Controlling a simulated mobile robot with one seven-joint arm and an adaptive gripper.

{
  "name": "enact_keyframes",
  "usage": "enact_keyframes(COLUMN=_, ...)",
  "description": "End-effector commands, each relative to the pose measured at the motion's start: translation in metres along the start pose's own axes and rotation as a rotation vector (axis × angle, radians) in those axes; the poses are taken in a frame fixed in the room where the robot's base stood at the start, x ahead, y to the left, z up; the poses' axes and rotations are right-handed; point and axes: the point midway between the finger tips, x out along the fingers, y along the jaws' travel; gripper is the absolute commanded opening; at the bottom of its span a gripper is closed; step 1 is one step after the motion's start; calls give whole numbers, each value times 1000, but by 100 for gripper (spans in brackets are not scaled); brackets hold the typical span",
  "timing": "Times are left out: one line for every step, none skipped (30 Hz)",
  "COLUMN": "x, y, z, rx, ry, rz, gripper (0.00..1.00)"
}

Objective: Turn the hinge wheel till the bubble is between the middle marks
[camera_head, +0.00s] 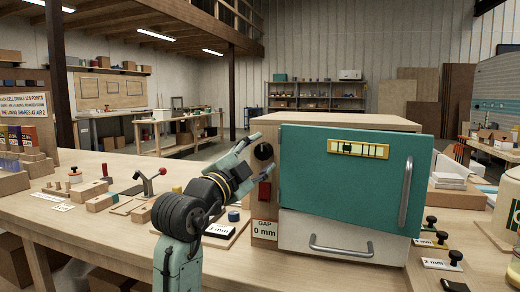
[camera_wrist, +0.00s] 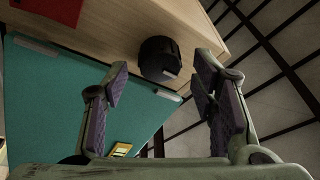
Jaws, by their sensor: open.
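The black hinge wheel (camera_head: 263,152) is on the wooden front of a cabinet, left of its teal door (camera_head: 350,190). A yellow level (camera_head: 358,149) with dark marks is on the door's upper part; it is too small to tell exactly where the bubble lies. My gripper (camera_head: 276,161) is in front of the wheel with its fingers apart. In the wrist view the black wheel (camera_wrist: 160,58) shows between and slightly beyond the open fingertips (camera_wrist: 161,73), with no clear contact. The level (camera_wrist: 121,149) is partly cut off there by my gripper.
The door has a vertical metal handle (camera_head: 405,192). A white drawer (camera_head: 340,240) is beneath. Small blocks and tools lie on the bench to the left; black-knobbed gauges (camera_head: 442,255) stand right.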

Motion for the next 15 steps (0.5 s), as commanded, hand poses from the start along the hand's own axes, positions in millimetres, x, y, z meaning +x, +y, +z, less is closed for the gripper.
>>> enact_keyframes(x=5, y=-1, z=-1, rx=-1, ry=1, rz=0, gripper=52)
enact_keyframes(x=7, y=-1, z=-1, rx=0, ry=0, rz=0, gripper=52)
enact_keyframes(x=9, y=-1, z=0, rx=0, ry=-1, rz=0, gripper=52)
enact_keyframes(x=10, y=0, z=0, rx=0, ry=-1, rz=0, gripper=52)
enact_keyframes(x=11, y=0, z=0, rx=0, ry=-1, rz=0, gripper=52)
enact_keyframes(x=11, y=0, z=0, rx=1, ry=-1, rz=-1, gripper=52)
enact_keyframes(x=12, y=0, z=0, rx=1, ry=-1, rz=-1, gripper=52)
enact_keyframes(x=12, y=0, z=0, rx=1, ry=-1, rz=-1, gripper=52)
enact_keyframes(x=12, y=0, z=0, rx=1, ry=-1, rz=-1, gripper=52)
enact_keyframes(x=12, y=0, z=0, rx=1, ry=-1, rz=-1, gripper=52)
enact_keyframes(x=11, y=0, z=0, rx=1, ry=-1, rz=-1, gripper=52)
enact_keyframes(x=11, y=0, z=0, rx=1, ry=-1, rz=-1, gripper=52)
enact_keyframes(x=11, y=0, z=0, rx=1, ry=-1, rz=-1, gripper=52)
enact_keyframes(x=11, y=0, z=0, rx=1, ry=-1, rz=-1, gripper=50)
enact_keyframes(x=11, y=0, z=0, rx=1, ry=-1, rz=-1, gripper=47)
